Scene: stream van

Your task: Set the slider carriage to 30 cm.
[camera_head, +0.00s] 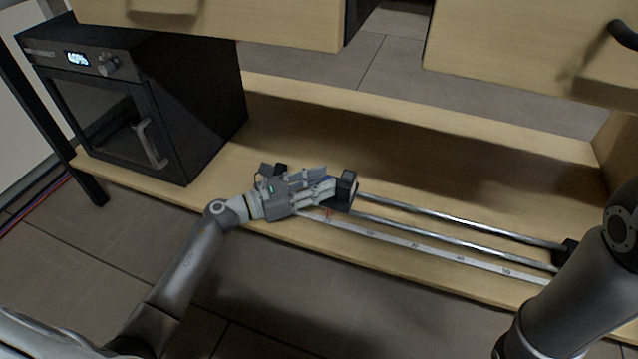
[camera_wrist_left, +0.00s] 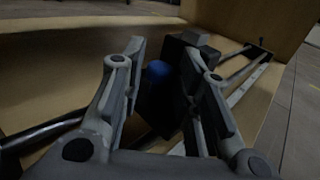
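The slider carriage (camera_head: 346,188) is a dark block on two metal rails (camera_head: 455,222) near their left part. A small red pointer (camera_head: 328,213) shows below it at the scale strip (camera_head: 435,252), whose numbers are small and hard to read. My left gripper (camera_head: 328,183) is at the carriage's left side. In the left wrist view its fingers (camera_wrist_left: 163,80) are spread, with the carriage's blue knob (camera_wrist_left: 158,72) between them; I see a gap by the left finger. Contact on the right finger cannot be told. My right gripper is out of view.
A black oven-like box (camera_head: 150,100) with a lit display stands on the wooden shelf (camera_head: 290,120) at the left. Wooden cabinets (camera_head: 530,45) hang above. A dark end block (camera_head: 566,252) closes the rails at the right. The rails right of the carriage are clear.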

